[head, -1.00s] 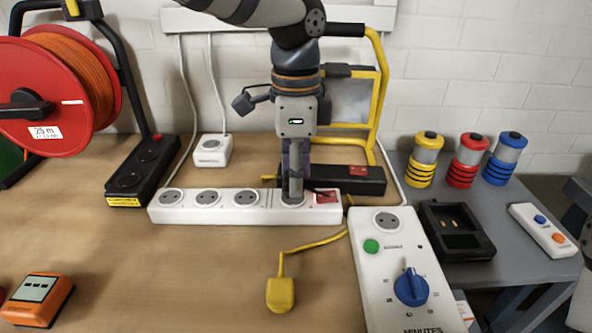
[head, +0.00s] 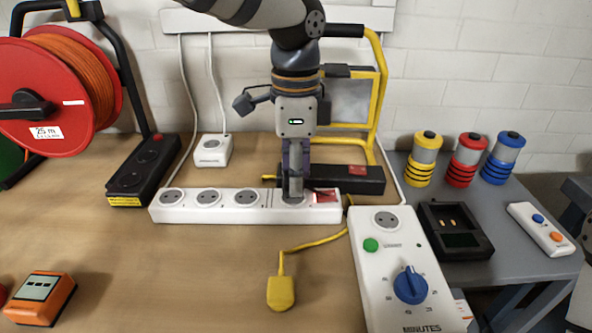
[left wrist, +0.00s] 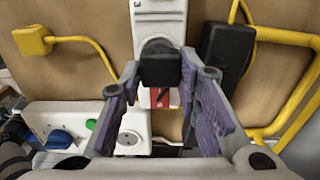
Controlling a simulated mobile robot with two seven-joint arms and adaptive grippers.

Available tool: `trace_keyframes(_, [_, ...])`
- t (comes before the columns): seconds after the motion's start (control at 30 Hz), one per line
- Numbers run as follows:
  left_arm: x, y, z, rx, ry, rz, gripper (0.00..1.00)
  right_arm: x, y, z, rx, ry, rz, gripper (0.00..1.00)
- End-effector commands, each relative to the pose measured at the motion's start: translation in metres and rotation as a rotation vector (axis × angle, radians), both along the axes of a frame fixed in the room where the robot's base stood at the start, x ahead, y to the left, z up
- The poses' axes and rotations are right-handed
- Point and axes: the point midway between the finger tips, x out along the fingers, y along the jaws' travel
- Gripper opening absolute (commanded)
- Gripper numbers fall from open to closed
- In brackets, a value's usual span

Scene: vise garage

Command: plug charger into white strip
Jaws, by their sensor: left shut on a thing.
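The white strip (head: 235,207) lies on the wooden bench with a row of round sockets and a red switch (head: 326,195) at its right end. My left gripper (head: 293,192) points down over the socket nearest the switch. In the left wrist view its purple-grey fingers are shut on a black charger (left wrist: 161,68). The charger sits over that socket (left wrist: 157,46), in line with the strip. The fingers largely hide it in the head view. I cannot tell whether its pins are fully in. My right gripper is not in view.
A black strip (head: 350,179) lies close behind. A yellow plug (head: 281,292) and its cord lie in front. A white timer box (head: 390,300) stands right of the strip's end. A cable reel (head: 50,85) is at far left.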

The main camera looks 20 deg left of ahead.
Motion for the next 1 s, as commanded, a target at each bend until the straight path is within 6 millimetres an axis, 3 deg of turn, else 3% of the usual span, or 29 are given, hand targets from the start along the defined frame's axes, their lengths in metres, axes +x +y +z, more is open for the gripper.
trace_keyframes(1.0, [0.000, 0.000, -0.009, 0.000, 0.000, 0.000, 0.06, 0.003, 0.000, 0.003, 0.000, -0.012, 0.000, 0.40])
